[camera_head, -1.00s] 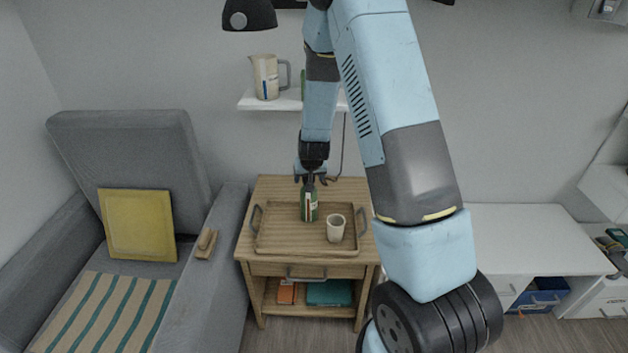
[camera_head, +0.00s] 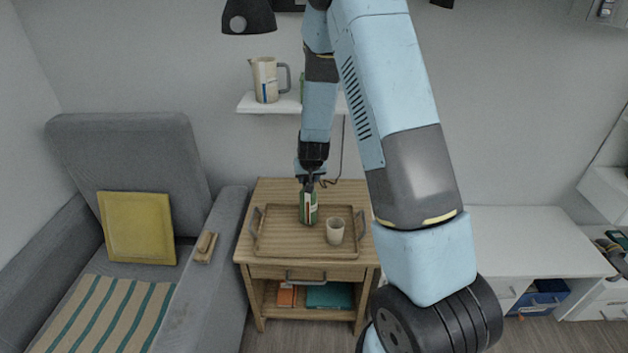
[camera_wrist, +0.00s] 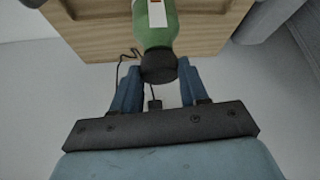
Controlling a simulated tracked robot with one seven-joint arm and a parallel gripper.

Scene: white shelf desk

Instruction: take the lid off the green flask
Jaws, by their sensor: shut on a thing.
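The green flask (camera_head: 308,209) with a pale label stands upright on the wooden tray on the small cabinet. It also shows in the wrist view (camera_wrist: 154,27), at the top of the picture. Its dark lid (camera_wrist: 159,66) is between the two blue fingers of my gripper (camera_wrist: 159,74). In the head view my gripper (camera_head: 309,182) is at the top of the flask, shut on the lid. The lid looks seated on the flask's neck in the wrist view. In the head view my fingers largely hide it.
A jug (camera_head: 265,80) stands on the wall shelf (camera_head: 270,103) above. A grey armchair (camera_head: 130,150) is at left. A white desk (camera_head: 520,235) is at right.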

